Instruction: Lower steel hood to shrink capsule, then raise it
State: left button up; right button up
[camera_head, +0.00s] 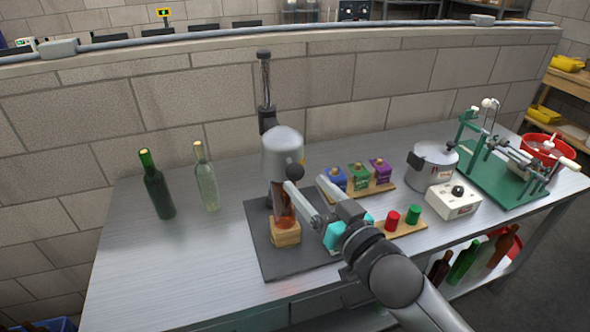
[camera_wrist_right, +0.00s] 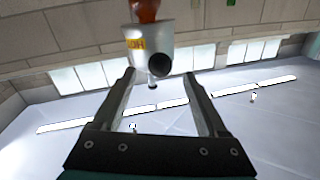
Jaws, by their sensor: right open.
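The steel hood (camera_head: 283,150) is a domed cylinder on a black post (camera_head: 265,85). Its lower rim hides the top of an amber bottle (camera_head: 283,205), which stands upright in a wooden block (camera_head: 286,232). A black ball knob (camera_head: 294,171) sticks out from the hood. My right gripper (camera_head: 305,183) is open, its fingers pointing up at the knob. In the right wrist view, the knob (camera_wrist_right: 158,66) shows between the fingertips (camera_wrist_right: 160,77), with a visible gap on either side; the hood (camera_wrist_right: 135,48) carries a yellow HOT label. The left gripper is out of view.
A green bottle (camera_head: 157,187) and a clear bottle (camera_head: 206,178) stand left. Coloured boxes (camera_head: 358,176), red and green capsules (camera_head: 413,213), a steel pot (camera_head: 434,165), a white control box (camera_head: 453,200) and a green machine (camera_head: 500,170) stand right. The table's left front is clear.

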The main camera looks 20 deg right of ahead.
aim_at(300, 177)
jog(key=shift+x, duration=2.95)
jog(key=shift+c, duration=0.3)
grip_shut()
